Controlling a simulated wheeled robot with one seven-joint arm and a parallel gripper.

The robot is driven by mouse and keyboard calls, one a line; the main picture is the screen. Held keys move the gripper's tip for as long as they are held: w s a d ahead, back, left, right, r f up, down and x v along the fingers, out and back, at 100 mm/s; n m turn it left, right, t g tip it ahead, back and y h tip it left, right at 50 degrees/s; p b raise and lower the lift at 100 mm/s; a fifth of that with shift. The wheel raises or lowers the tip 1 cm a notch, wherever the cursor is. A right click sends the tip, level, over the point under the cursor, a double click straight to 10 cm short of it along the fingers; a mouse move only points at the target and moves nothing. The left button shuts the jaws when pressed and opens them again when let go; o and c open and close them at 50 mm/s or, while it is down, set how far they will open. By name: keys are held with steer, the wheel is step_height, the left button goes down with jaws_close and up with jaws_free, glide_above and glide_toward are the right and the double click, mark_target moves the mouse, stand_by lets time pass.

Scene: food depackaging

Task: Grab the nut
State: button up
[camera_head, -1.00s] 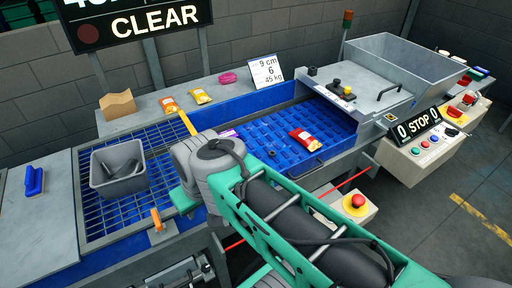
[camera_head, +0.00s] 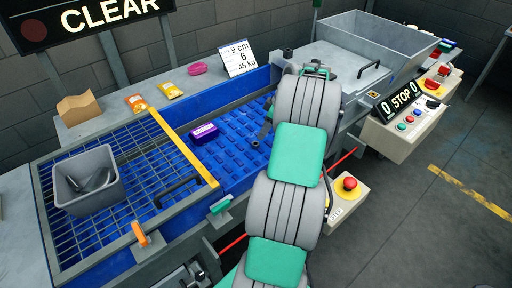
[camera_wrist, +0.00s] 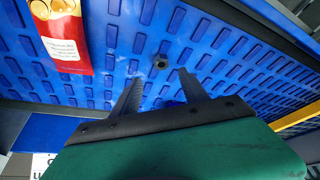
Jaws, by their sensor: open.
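The nut (camera_wrist: 160,63) is a small dark ring-shaped piece on the blue studded belt (camera_wrist: 215,40) in the wrist view. My gripper (camera_wrist: 160,82) is open, with its two dark fingers pointing toward the belt. The nut shows between the fingertips and slightly beyond them in the picture. Nothing is held between the fingers. I cannot tell how high the fingertips are above the belt. I cannot make out the nut in the head view, where my arm covers much of the belt.
A red packet (camera_wrist: 62,32) lies on the belt beside the nut. A purple packet (camera_head: 204,132) lies farther left on the belt. A yellow bar (camera_head: 182,147) crosses between belt and grid. A grey bin (camera_head: 88,205) stands on the grid. A red emergency button (camera_head: 350,184) is at right.

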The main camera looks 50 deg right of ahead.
mark_target(256, 143)
steer(key=x, duration=0.2)
steer(key=p+x, duration=0.1)
steer(key=x, duration=0.4)
steer(key=shift+s+a+f, duration=0.1)
steer(key=shift+s+f, duration=0.05)
steer(key=shift+f, duration=0.25)
steer(key=shift+c, duration=0.3)
jaws_close()
